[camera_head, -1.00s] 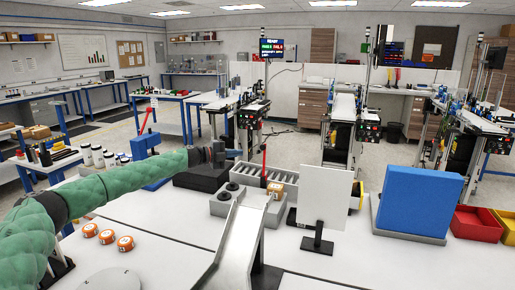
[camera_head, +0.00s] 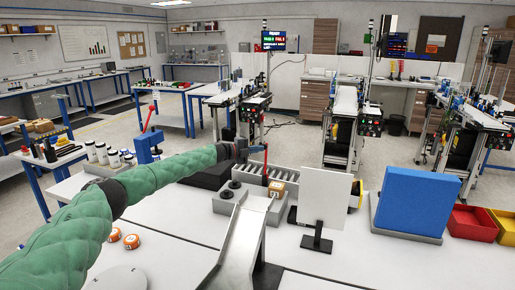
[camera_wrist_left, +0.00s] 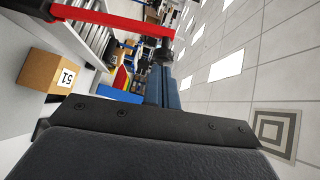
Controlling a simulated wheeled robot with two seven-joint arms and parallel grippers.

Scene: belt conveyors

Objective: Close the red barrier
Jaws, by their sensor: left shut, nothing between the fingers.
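The red barrier (camera_head: 265,168) is a thin red bar that stands nearly upright beside the roller conveyor (camera_head: 285,178). In the left wrist view the red bar (camera_wrist_left: 112,18) crosses the upper left, ending at a dark joint. My left gripper (camera_head: 257,148) is shut and empty, close to the upper part of the bar at its left. Its blue-grey fingers (camera_wrist_left: 165,92) also show in the left wrist view, below the bar's dark end. I cannot tell whether they touch the barrier. My right gripper is not in view.
A white panel on a stand (camera_head: 325,200) and a blue block (camera_head: 416,201) stand to the right. Orange-and-white discs (camera_head: 131,242) lie at the left.

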